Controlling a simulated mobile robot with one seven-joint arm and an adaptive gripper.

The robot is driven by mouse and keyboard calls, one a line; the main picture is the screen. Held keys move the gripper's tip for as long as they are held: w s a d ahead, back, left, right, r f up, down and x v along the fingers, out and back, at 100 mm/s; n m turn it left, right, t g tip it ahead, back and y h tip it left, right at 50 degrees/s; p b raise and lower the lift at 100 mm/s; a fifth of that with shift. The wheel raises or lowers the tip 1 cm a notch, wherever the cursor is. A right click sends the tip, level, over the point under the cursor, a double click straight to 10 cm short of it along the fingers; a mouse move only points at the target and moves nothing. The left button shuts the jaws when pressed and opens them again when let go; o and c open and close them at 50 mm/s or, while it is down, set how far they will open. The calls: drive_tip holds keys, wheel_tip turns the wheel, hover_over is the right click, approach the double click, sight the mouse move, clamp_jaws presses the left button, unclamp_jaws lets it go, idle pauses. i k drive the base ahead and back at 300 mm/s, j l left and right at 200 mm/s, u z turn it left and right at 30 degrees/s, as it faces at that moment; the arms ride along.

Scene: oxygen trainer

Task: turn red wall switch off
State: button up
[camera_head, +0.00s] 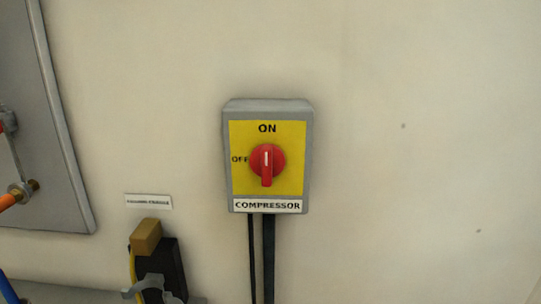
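The red rotary switch (267,165) sits on the yellow face (290,180) of a grey box fixed to the wall, in the middle of the head view. Its grip stands upright, with the white mark in line with the word ON above. The word OFF is printed to the left of the knob. A white label reading COMPRESSOR (267,206) is under the yellow face. My gripper is not in view, and nothing touches the knob.
Black cables (268,255) run down from the box. At lower left, a dark wall fixture (160,265) carries a tan block (146,237). A grey panel (50,190) with hoses is at far left. The wall right of the box is clear.

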sight(267, 161)
drive_tip(key=k+l, duration=0.1)
drive_tip(key=l, duration=0.2)
drive_tip(key=k+l+u, duration=0.1)
drive_tip(key=l, duration=0.25)
drive_tip(key=k+l, duration=0.15)
drive_tip(key=l, duration=0.15)
drive_tip(key=k+l, duration=0.15)
drive_tip(key=l, duration=0.15)
drive_tip(key=u, duration=0.05)
